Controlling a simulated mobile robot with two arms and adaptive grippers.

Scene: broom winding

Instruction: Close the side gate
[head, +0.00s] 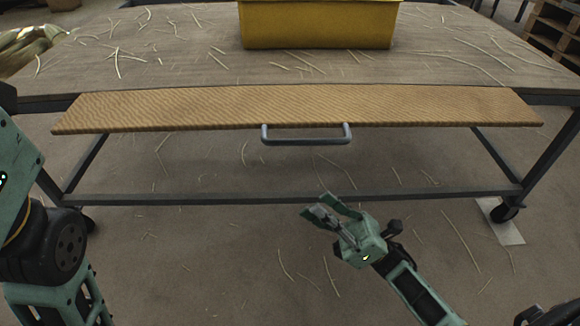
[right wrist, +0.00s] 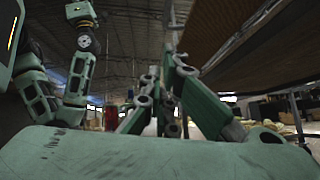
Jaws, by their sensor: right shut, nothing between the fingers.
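The side gate (head: 200,108) is a long ribbed tan panel along the front edge of the table. It sticks out toward me, looking lowered rather than upright. A grey bar handle (head: 306,140) sits at the middle of its front edge. My right gripper (head: 325,210) is below and in front of the handle, apart from it, over the floor. Its fingers look close together with nothing held; they also show in the right wrist view (right wrist: 165,85), with the underside of a brown panel at upper right. My left arm is at the left edge; its gripper is out of view.
The table top (head: 150,60) carries scattered straws and a yellow bin (head: 318,25) at the back. A dark metal frame with a lower crossbar (head: 230,200) and wheels (head: 505,211) stands under it. A bundle of golden material (head: 28,45) is at upper left.

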